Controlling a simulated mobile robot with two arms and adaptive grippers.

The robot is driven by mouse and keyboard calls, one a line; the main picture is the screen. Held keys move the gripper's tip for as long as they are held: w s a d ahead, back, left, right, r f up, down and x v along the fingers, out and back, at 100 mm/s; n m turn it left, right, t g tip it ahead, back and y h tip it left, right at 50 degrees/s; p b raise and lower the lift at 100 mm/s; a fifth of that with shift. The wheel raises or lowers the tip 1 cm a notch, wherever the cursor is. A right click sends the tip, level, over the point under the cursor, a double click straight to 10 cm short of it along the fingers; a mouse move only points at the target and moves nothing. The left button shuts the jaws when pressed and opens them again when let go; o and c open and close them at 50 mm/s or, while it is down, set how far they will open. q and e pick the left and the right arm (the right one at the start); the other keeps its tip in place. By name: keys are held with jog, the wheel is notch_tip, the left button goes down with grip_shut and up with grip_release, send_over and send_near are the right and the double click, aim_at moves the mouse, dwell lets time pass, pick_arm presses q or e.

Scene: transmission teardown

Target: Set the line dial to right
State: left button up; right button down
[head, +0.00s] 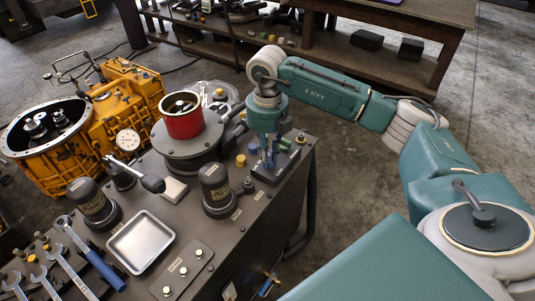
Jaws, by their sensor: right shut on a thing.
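My right gripper (270,162) reaches down from the upper right to a small dark block (286,165) at the right end of the bench. It is shut on the line dial on top of this block. The fingers hide most of the dial, so I cannot tell which way it points. A small green part and a light knob show on the block beside the fingers. My left gripper is not in view.
A yellow gearbox (60,160) stands left.

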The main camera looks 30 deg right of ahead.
jog(key=c, duration=1.6)
grip_release()
jog(key=shift+c, duration=0.2)
jog(key=shift+r, duration=0.15)
notch_tip(320, 180, up, 12)
